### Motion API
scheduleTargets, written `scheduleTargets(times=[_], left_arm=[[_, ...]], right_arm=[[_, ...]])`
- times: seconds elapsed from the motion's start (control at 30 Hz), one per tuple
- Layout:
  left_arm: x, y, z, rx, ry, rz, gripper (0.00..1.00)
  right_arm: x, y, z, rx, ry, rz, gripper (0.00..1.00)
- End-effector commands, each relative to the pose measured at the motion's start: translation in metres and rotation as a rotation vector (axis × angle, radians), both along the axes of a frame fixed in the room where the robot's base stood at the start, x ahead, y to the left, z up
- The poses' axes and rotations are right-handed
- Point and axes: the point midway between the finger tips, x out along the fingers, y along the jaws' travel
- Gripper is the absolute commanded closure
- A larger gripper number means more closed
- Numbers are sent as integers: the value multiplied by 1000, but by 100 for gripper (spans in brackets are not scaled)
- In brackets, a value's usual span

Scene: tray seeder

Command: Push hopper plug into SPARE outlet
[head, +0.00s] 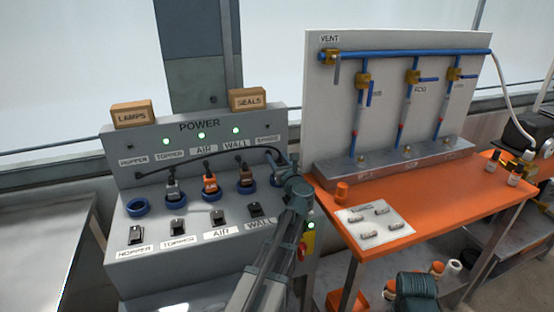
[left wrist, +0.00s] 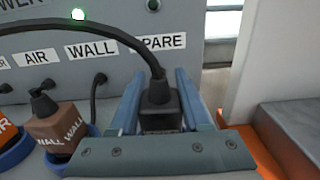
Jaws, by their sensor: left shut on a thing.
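My left gripper (head: 284,170) is at the right end of the grey POWER panel (head: 125,165), at the SPARE place. In the left wrist view its two blue fingers (left wrist: 158,105) are shut on a black plug, the hopper plug (left wrist: 159,98), below the SPARE label (left wrist: 165,42). The plug looks upright, and its black cable arcs up and left. The SPARE outlet is mostly hidden by the gripper, and I cannot tell whether the plug's lower end is in it. The HOPPER outlet (head: 137,207) is an empty blue ring at the far left.
The topper plug (head: 173,188), orange air plug (head: 210,186) and brown wall plug (head: 245,180) stand in their blue outlets left of the gripper. Switches (head: 178,227) line the panel's front. An orange bench (head: 440,205) with a white pipe board (head: 330,110) stands to the right.

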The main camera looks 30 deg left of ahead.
Motion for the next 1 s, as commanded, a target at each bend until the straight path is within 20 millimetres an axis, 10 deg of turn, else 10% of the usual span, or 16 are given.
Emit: scheduleTargets(times=[0.4, 0.43, 0.6, 1.0], left_arm=[[0, 0, -7, 0, 0, 0, 100], [0, 0, -6, 0, 0, 0, 49], [0, 0, -6, 0, 0, 0, 19], [-6, -6, -6, 0, 0, -1, 18]], right_arm=[[0, 0, -7, 0, 0, 0, 28], [0, 0, -6, 0, 0, 0, 28], [0, 0, -6, 0, 0, 0, 28], [0, 0, -6, 0, 0, 0, 28]])
